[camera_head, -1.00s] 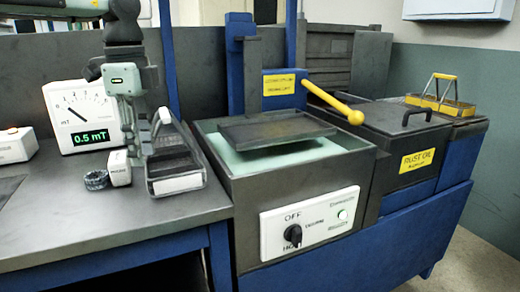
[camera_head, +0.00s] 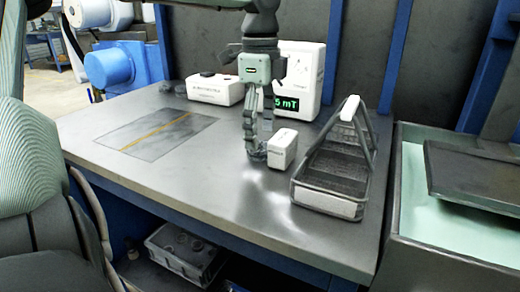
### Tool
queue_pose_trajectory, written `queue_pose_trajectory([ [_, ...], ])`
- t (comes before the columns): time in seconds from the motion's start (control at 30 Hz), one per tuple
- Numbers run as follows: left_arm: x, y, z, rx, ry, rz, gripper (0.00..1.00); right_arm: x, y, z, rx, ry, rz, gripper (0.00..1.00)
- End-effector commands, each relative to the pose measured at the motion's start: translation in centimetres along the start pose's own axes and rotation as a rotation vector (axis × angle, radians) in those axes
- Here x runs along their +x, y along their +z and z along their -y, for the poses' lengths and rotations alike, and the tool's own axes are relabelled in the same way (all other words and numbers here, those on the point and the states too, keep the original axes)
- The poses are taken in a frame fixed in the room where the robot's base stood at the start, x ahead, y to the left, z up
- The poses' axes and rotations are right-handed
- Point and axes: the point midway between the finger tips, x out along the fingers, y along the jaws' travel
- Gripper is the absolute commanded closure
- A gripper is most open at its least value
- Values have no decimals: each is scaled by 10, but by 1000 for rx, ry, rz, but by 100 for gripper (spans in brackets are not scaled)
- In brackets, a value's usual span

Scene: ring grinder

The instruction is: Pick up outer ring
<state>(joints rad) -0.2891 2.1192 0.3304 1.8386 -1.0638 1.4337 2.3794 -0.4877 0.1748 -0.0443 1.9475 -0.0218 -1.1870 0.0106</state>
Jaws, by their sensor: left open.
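My left gripper (camera_head: 257,150) points straight down, its fingertips close to the grey bench top, just left of a small white box (camera_head: 282,149). It is open. The dark outer ring is mostly hidden at the fingertips; I cannot tell whether the fingers surround it or stand beside it. My right gripper is not in view.
A dark wire basket (camera_head: 330,180) with a raised handle stands right of the white box. A flat mat (camera_head: 158,135) lies left. A dark-rimmed tank (camera_head: 410,225) stands right of the bench.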

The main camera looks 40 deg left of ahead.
Motion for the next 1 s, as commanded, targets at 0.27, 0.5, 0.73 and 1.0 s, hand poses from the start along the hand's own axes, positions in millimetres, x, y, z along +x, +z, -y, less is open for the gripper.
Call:
queue_pose_trajectory([
  [0.27,29,0,-2,0,0,0,31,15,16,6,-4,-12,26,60],
  [0.5,30,0,-1,-1,-1,0,35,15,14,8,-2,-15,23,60],
  [0.73,30,0,-1,-1,-1,0,64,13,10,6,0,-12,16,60],
  [1.0,29,0,-1,-1,-2,0,93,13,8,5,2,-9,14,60],
])
